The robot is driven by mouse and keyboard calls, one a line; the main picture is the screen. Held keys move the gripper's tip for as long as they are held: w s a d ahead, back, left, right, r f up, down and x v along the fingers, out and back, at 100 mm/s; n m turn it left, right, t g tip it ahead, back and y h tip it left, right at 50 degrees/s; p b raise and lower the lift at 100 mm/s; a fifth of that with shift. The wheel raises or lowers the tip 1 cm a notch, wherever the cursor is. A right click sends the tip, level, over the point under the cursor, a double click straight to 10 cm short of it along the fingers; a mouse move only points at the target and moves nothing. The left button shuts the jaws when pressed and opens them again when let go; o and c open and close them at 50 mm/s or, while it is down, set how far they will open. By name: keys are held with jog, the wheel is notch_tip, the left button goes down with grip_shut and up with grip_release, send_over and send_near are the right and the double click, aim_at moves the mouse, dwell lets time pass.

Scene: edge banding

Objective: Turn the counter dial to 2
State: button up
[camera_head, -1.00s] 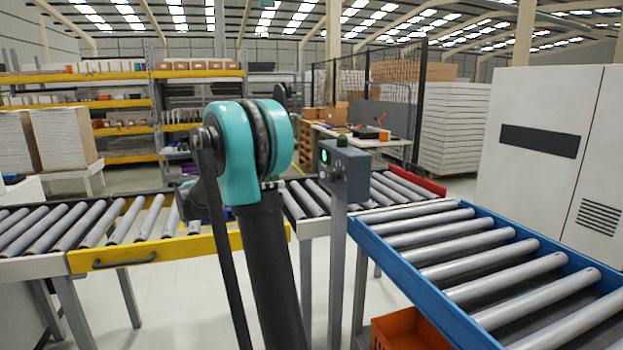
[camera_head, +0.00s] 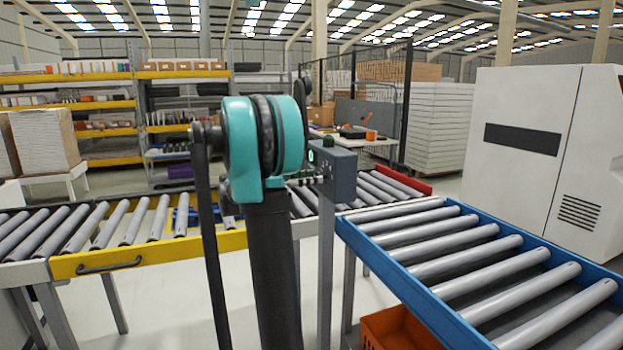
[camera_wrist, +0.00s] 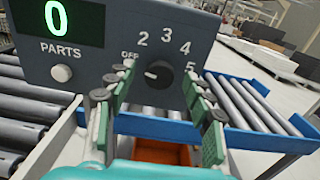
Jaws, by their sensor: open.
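The counter box (camera_head: 341,178) is a grey box on a post, partly hidden behind my arm in the head view. In the wrist view, its face (camera_wrist: 100,55) shows a green "0" display (camera_wrist: 60,18) above a round PARTS button (camera_wrist: 61,74). The black dial (camera_wrist: 158,75) is ringed by OFF, 2, 3, 4 and 5. Its white mark points left, towards OFF. My gripper (camera_wrist: 160,80) is open, with one green-padded finger on each side of the dial. Gaps show between the pads and the dial; I cannot tell how far the tips are from the face.
A blue-framed roller conveyor (camera_head: 470,255) lies to the right, with an orange bin (camera_head: 395,328) below it. A yellow-edged roller conveyor (camera_head: 130,255) lies to the left. A white machine cabinet (camera_head: 530,140) stands at the right rear. Clear floor shows in front.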

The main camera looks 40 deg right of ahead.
jog(key=shift+s+d, duration=0.1)
jog(key=shift+d, duration=0.15)
jog(key=c, duration=1.1)
jog(key=shift+c, duration=0.2)
jog(key=shift+m, duration=0.4)
jog(key=shift+s+m, duration=0.1)
jog(key=shift+m, duration=3.4)
